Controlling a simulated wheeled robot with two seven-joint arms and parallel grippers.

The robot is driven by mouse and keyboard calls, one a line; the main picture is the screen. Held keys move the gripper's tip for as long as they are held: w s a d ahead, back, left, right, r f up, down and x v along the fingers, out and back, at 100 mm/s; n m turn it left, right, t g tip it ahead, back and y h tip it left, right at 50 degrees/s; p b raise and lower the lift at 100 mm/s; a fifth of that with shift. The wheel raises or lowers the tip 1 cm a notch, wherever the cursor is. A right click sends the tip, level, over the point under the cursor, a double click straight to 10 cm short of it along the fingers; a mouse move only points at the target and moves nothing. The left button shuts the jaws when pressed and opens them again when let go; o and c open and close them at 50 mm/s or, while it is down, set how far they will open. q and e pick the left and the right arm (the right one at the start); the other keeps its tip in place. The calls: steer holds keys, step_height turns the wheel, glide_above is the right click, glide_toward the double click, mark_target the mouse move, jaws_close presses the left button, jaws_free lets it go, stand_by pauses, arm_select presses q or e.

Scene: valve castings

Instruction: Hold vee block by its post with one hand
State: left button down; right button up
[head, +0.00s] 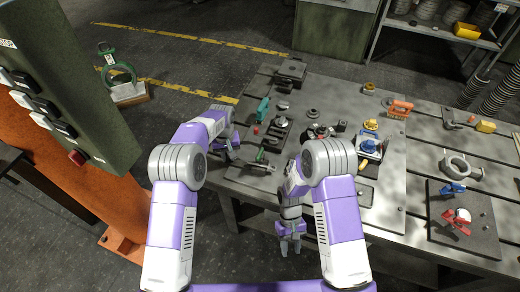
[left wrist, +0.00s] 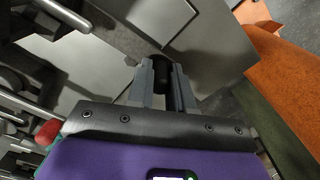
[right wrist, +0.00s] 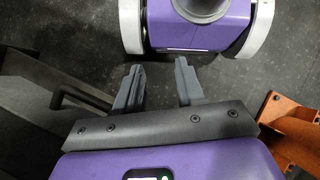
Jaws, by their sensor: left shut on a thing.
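My left gripper (left wrist: 165,85) is shut on a dark post (left wrist: 162,72) in the left wrist view. The post stands between its two fingers. Dark and grey block faces lie beyond the post, and I take the post to be the vee block's. In the head view my left gripper (head: 236,152) is at the left end of the table, and my arm partly hides what it holds. The vee block's full shape cannot be made out. My right gripper (head: 290,245) hangs at the table's front edge, open and empty; its fingers stand apart in the right wrist view (right wrist: 157,88).
The grey steel table (head: 330,95) carries several castings and tools, among them a green tool (head: 262,110) and an orange-red tool (head: 400,107). A second slotted table (head: 425,150) is at right. An orange and green control cabinet (head: 75,110) stands close at left.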

steer(key=w+r+n+g+h, duration=0.1)
steer(key=w+r+h, duration=0.25)
steer(key=r, duration=0.35)
step_height(320, 180, up, 25)
steer(key=m+t+y, duration=0.4)
steer(key=m+t, duration=0.4)
glide_above(260, 152)
step_height(260, 152, down, 12)
steer(key=shift+r, duration=0.1)
jaws_close()
